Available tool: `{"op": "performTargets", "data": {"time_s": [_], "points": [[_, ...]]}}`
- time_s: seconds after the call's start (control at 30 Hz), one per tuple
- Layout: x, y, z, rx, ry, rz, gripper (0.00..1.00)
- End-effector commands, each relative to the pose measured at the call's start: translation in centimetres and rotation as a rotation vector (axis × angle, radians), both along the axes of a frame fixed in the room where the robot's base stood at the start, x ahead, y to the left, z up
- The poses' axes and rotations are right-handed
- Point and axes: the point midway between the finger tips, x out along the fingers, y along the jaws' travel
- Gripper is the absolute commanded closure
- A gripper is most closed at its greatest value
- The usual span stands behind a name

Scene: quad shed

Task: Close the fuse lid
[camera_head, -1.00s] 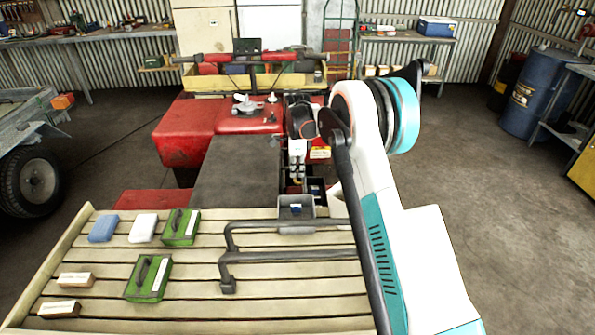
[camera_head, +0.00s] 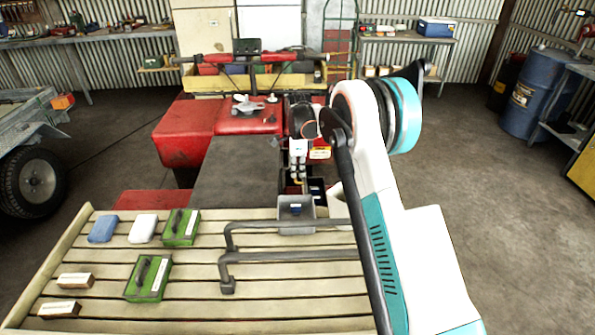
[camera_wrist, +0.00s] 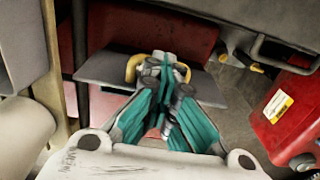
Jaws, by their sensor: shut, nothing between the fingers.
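My gripper (camera_head: 297,180) reaches down at the rear of the red vehicle, just beyond the slatted rack, in the head view. In the wrist view its teal fingers (camera_wrist: 168,78) are together and empty. A small grey open box-like part (camera_head: 296,214), which may be the fuse box or its lid, is just in front of the gripper. In the wrist view a flat grey plate (camera_wrist: 108,68) lies behind the fingertips, with yellow curved pieces beside them. I cannot tell which part is the fuse lid, or whether the fingers touch it.
The slatted rack (camera_head: 300,285) carries green boxes (camera_head: 148,278), a blue block (camera_head: 103,229) and small cartons. Dark bent bars (camera_head: 290,256) cross it close to my arm. A red container (camera_wrist: 290,110) is at the right in the wrist view.

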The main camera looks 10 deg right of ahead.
Motion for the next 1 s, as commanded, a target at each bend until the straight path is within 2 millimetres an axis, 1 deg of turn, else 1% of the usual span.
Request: {"op": "performTargets", "data": {"time_s": [0.03, 0.73, 0.77, 0.8, 0.83, 0.87, 0.97, 1.0], "points": [[-0.01, -0.28, -0.24, -0.003, 0.000, -0.003, 1.00], [-0.04, -0.29, -0.28, -0.004, 0.001, -0.003, 1.00], [-0.04, -0.29, -0.28, -0.004, 0.001, -0.003, 0.97], [-0.04, -0.29, -0.28, -0.004, 0.001, -0.002, 0.88], [-0.04, -0.29, -0.28, -0.004, 0.001, -0.002, 0.81], [-0.04, -0.29, -0.28, -0.004, 0.001, -0.002, 0.78], [-0.05, -0.28, -0.29, -0.004, 0.001, -0.002, 0.64], [-0.05, -0.28, -0.29, -0.004, 0.001, -0.002, 0.57]]}}
